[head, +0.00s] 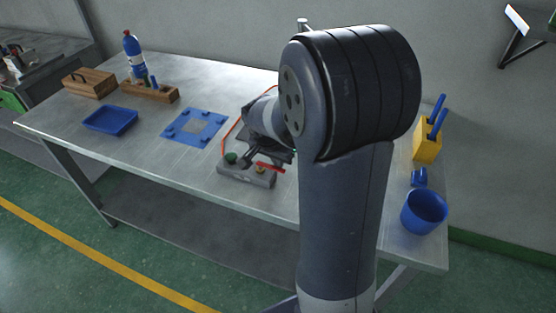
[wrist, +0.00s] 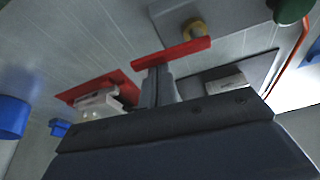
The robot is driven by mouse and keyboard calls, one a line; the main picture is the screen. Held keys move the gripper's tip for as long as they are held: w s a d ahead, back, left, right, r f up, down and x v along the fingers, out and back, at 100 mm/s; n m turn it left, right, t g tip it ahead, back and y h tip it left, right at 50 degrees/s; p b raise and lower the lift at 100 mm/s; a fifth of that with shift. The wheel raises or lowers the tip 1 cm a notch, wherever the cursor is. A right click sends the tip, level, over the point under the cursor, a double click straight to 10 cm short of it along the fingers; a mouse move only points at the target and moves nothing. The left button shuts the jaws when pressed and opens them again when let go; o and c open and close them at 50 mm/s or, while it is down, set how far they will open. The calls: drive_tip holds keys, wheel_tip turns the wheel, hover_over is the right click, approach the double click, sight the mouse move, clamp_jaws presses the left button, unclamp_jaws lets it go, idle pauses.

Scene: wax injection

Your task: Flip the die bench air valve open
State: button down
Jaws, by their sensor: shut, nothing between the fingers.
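The air valve block (head: 247,179) is a grey bar near the front edge of the metal bench. It carries a red lever (head: 271,167) on a brass hub and a green knob (head: 231,158). In the wrist view, the red lever (wrist: 172,53) runs left from the brass hub (wrist: 194,29) past the block's edge, with the green knob (wrist: 291,9) at top right. My gripper (wrist: 154,72) is shut and empty, its fingertips at the lever's outer half. I cannot tell whether they touch it. My gripper (head: 262,158) is partly hidden in the head view.
A blue plate (head: 195,126), blue tray (head: 110,119), wooden blocks and a bottle (head: 133,52) stand to the left. A blue cup (head: 424,211) and yellow holder (head: 427,143) stand to the right. A red item (wrist: 92,88) lies on the bench in the wrist view.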

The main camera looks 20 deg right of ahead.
drive_tip(key=shift+f, duration=0.15)
drive_tip(key=m+b, duration=0.1)
drive_tip(key=a+m+b, duration=0.1)
drive_tip(key=b, duration=0.1)
drive_tip(key=shift+s+f+m+g, duration=0.1)
drive_tip(key=shift+s+m+g, duration=0.3)
drive_tip(key=m, duration=0.1)
drive_tip(key=a+m+g+b, duration=0.1)
drive_tip(key=m, duration=0.1)
drive_tip(key=s+m+b, duration=0.1)
drive_tip(key=shift+a+m+h, duration=0.3)
drive_tip(key=shift+h, duration=0.1)
drive_tip(key=m, duration=0.1)
drive_tip(key=a+m+g, duration=0.1)
drive_tip(key=m, duration=0.1)
drive_tip(key=shift+s+a+r+m+g+b, duration=0.1)
drive_tip(key=shift+a+r+m+g+b, duration=0.1)
drive_tip(key=shift+a+m+g+b, duration=0.15)
drive_tip(key=m, duration=0.1)
drive_tip(key=a+m+g, duration=0.1)
drive_tip(key=m, duration=0.1)
drive_tip(key=shift+a+y, duration=0.15)
drive_tip(key=shift+y, duration=0.15)
drive_tip(key=shift+w+d+p, duration=0.35)
drive_tip(key=shift+w+d, duration=0.1)
drive_tip(key=shift+w, duration=0.35)
